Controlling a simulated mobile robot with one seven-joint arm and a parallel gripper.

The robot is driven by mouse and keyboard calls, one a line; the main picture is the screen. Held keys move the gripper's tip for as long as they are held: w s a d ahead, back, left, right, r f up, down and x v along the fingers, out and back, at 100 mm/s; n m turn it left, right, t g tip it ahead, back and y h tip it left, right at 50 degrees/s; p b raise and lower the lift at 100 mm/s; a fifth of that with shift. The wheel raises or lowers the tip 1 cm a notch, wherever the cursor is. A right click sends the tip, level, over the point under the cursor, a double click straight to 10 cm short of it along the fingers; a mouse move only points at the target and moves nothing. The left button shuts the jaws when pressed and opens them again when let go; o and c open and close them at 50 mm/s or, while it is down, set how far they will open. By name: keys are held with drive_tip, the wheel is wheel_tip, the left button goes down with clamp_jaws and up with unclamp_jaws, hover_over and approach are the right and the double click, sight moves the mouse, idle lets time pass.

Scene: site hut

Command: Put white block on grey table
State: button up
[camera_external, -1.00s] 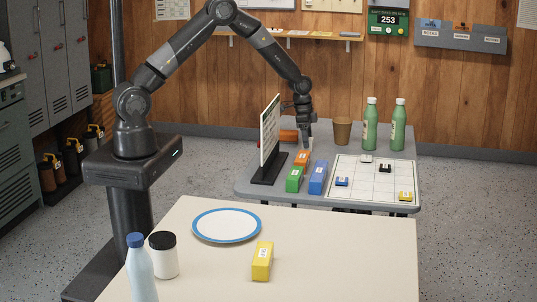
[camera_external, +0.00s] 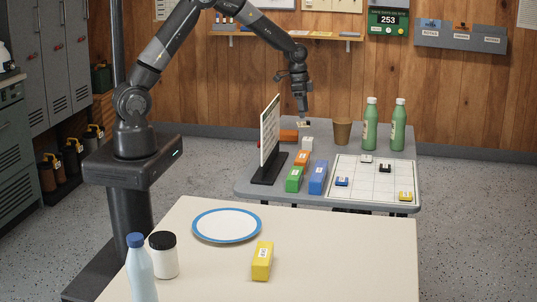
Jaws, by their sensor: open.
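The white block (camera_external: 307,144) rests on the grey table (camera_external: 350,145), just behind the orange block (camera_external: 301,159) and to the right of the upright board. My gripper (camera_external: 304,117) is open above and slightly behind the white block, apart from it. The fingertips are small in this view, and a pale patch shows just below them that I cannot make out.
A green block (camera_external: 294,180) and a blue block (camera_external: 318,177) stand near the upright board (camera_external: 270,140). A brown cup (camera_external: 342,131), two green bottles (camera_external: 370,125) and a grid sheet (camera_external: 372,180) are to the right. A cream table (camera_external: 340,260) is in front.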

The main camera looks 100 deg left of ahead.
drive_tip(key=s+d+r+t+y, duration=0.1)
drive_tip(key=s+d+r, duration=0.3)
drive_tip(key=d+r, duration=0.6)
drive_tip(key=s+d+r, duration=0.4)
drive_tip(key=d+r, duration=0.4)
drive_tip(key=d, duration=0.3)
drive_tip(key=s+d+r+t, duration=0.1)
drive_tip(key=s+d, duration=0.5)
drive_tip(key=s, duration=0.3)
drive_tip(key=s+d+r+t+h, duration=0.1)
drive_tip(key=s+d+r, duration=0.1)
drive_tip(key=s+d, duration=0.5)
drive_tip(key=s, duration=0.3)
drive_tip(key=shift+s+d+r+t, duration=0.15)
drive_tip(key=shift+d+r+t, duration=0.1)
drive_tip(key=shift+t, duration=0.15)
